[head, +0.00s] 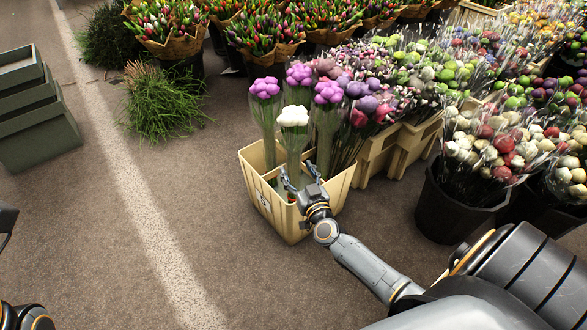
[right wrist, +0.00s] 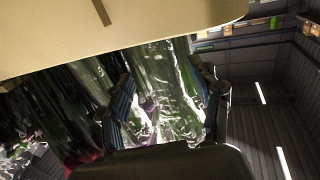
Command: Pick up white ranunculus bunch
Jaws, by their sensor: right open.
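The white ranunculus bunch (head: 293,116) stands upright in a clear sleeve in a beige crate (head: 262,200), with purple bunches (head: 265,90) around it. My right gripper (head: 302,178) is at the crate's near side, in front of the sleeve's lower part. It is open. In the right wrist view my two fingers (right wrist: 165,100) are apart, with clear-wrapped green stems (right wrist: 165,85) showing between them. The flower head is out of that view, and contact with the sleeve cannot be told. Only dark parts of my left arm show at the left edge; its jaws cannot be made out.
The crate wall (right wrist: 90,38) fills the top of the right wrist view. Beige crates and a black bucket (head: 450,208) of mixed flowers stand to the right. Tulips (head: 165,20) stand behind. Green crates (head: 35,115) are at the left, with clear floor between.

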